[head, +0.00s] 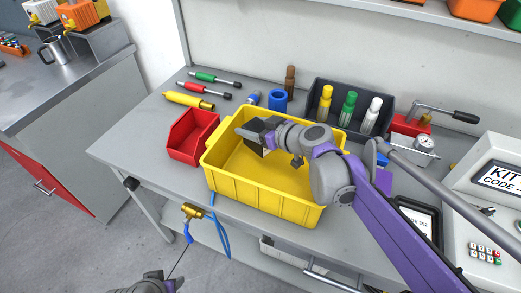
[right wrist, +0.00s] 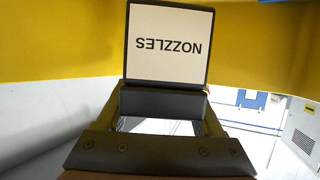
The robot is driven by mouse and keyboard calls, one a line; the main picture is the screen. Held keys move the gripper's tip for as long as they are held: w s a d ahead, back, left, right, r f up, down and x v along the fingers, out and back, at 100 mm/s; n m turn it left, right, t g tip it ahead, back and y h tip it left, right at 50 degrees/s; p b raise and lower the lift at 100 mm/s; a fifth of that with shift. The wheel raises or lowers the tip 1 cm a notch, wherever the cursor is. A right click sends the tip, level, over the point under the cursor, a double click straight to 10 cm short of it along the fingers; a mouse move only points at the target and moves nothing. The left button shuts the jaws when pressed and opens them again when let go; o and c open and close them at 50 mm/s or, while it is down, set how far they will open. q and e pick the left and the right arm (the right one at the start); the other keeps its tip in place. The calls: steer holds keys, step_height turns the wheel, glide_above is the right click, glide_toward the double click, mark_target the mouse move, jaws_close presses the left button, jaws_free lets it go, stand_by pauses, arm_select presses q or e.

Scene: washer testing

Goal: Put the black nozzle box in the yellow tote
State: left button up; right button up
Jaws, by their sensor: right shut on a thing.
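The black nozzle box (right wrist: 168,45) fills the upper middle of the right wrist view, its white label reading NOZZLES upside down. My right gripper (right wrist: 165,105) is shut on it. In the head view the dark box (head: 252,128) shows at the end of my right gripper (head: 268,138), over the left part of the yellow tote (head: 262,199). Yellow walls stand behind and beside the box in the wrist view. I cannot tell whether the box touches the tote floor. A part of my left arm shows at the bottom edge; its fingers cannot be made out.
A red bin (head: 190,140) stands close to the tote's left side. A dark bin (head: 340,97) with several coloured bottles is behind it. Screwdriver-like tools (head: 205,88) lie at the back left. A dial gauge (head: 424,143) and a KIT CODE panel (head: 495,175) are on the right.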

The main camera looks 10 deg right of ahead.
step_height(320, 180, down, 6)
steer(key=shift+r+b, duration=0.1)
steer(key=shift+b, duration=0.7)
steer(key=o, duration=1.5)
steer(key=shift+r, duration=0.1)
steer(key=p+v, duration=0.2)
steer(key=v, duration=0.5)
steer(key=shift+s+d, duration=0.15)
steer(key=shift+s, duration=0.05)
